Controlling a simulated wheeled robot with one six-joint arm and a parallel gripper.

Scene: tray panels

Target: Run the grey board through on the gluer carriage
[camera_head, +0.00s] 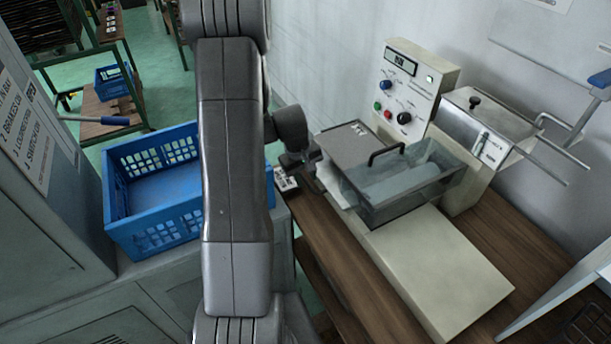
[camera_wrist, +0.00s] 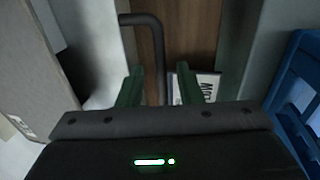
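My gripper (camera_head: 306,165) is just left of the housing, partly behind my arm. In the wrist view my gripper (camera_wrist: 160,88) has its green fingers apart. A dark bent bar (camera_wrist: 146,40), perhaps the carriage handle, runs down between them; contact is not clear.
A control panel (camera_head: 405,90) with knobs stands behind the gluer. A blue crate (camera_head: 160,235) is at the left. A printed card (camera_wrist: 208,86) lies on the wooden bench (camera_wrist: 187,35) below the gripper. A metal box (camera_head: 490,115) with rods projects at the right.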

